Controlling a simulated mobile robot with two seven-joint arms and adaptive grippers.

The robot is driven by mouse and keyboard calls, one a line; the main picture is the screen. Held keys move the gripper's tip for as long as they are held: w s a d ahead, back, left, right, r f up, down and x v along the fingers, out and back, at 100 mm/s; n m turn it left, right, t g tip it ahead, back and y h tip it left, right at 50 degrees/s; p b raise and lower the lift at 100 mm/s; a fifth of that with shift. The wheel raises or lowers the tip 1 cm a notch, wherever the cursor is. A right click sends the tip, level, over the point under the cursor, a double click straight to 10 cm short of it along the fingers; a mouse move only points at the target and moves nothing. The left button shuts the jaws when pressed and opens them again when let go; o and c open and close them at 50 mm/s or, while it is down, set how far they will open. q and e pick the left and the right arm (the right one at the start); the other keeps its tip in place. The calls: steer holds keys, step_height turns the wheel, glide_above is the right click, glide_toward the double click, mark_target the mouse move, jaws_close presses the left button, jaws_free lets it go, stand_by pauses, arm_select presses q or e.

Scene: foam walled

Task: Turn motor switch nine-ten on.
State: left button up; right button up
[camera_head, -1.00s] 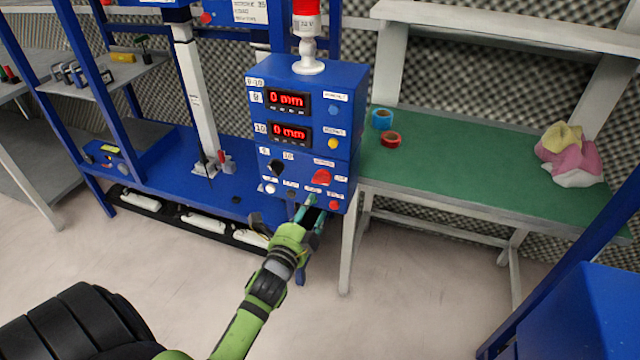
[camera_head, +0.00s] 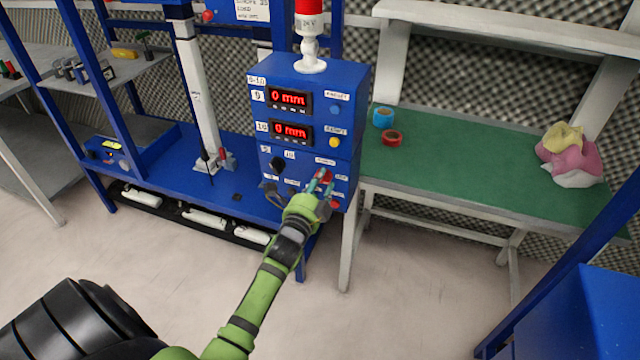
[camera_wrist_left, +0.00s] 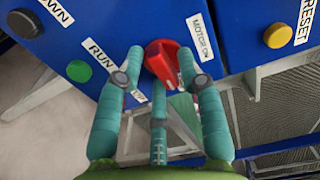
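The blue control box (camera_head: 350,95) carries a label that looks like 9-10, two red displays reading 0 mm, and a red rotary knob (camera_head: 326,174) low on its right side. In the left wrist view the red knob (camera_wrist_left: 163,58) sits beside a MOTOR ON label. My left gripper (camera_head: 322,184) is at the knob, its teal fingers open. In the wrist view the gripper (camera_wrist_left: 158,62) has one finger on each side of the knob, with the third finger below. Whether any finger touches the knob is unclear. My right gripper is not in view.
A black knob (camera_head: 277,163) is left of the red one. A green RUN button (camera_wrist_left: 79,70) and a yellow RESET button (camera_wrist_left: 277,36) are near the fingers. A green-topped table (camera_head: 470,170) with tape rolls and cloths stands to the right.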

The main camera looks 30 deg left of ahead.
arm_select(q)
jaws_close()
steer(key=shift+n, duration=0.3)
steer(key=n+p, duration=0.1)
steer(key=n, duration=0.3)
steer(key=n+p, duration=0.1)
steer(key=n, duration=0.3)
steer(key=shift+d+r+p, duration=0.15)
steer(key=shift+p, duration=0.25)
steer(key=n+p, duration=0.1)
steer(key=n, duration=0.4)
steer(key=shift+r+p, duration=0.1)
steer(key=shift+p, duration=0.2)
steer(key=shift+n+p, duration=0.35)
steer(key=shift+n, duration=1.85)
steer(key=shift+d, duration=0.1)
steer(key=o, duration=0.6)
jaws_free()
